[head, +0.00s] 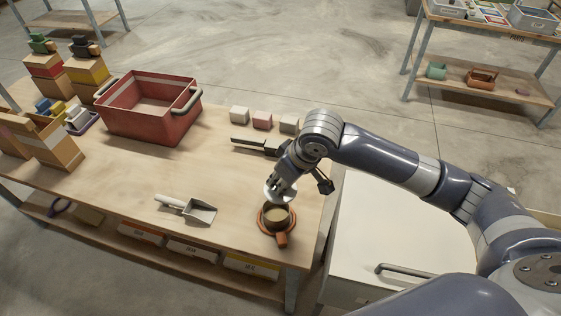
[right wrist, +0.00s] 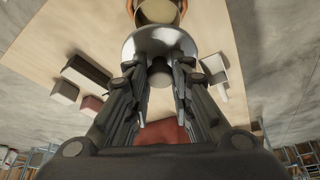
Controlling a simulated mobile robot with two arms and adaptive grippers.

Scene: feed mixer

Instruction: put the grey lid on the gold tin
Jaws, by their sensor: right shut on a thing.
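My right gripper (head: 281,188) is shut on the grey lid (head: 268,193), holding it by its knob. In the right wrist view, the gripper (right wrist: 160,88) has its fingers on either side of the knob, and the lid (right wrist: 160,40) is a shiny disc. The gold tin (head: 276,217) stands upright and open-topped in a brown holder with a handle. It also shows in part at the top edge of the right wrist view (right wrist: 157,11). The lid is above and slightly behind the tin, seemingly apart from it. My left gripper is not in view.
A metal scoop (head: 200,211) lies left of the tin. A dark tool (head: 252,146) and several small blocks (head: 262,120) lie behind the gripper. A red bin (head: 150,118) and stacked boxes (head: 50,143) fill the table's left. The table's front edge is close to the tin.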

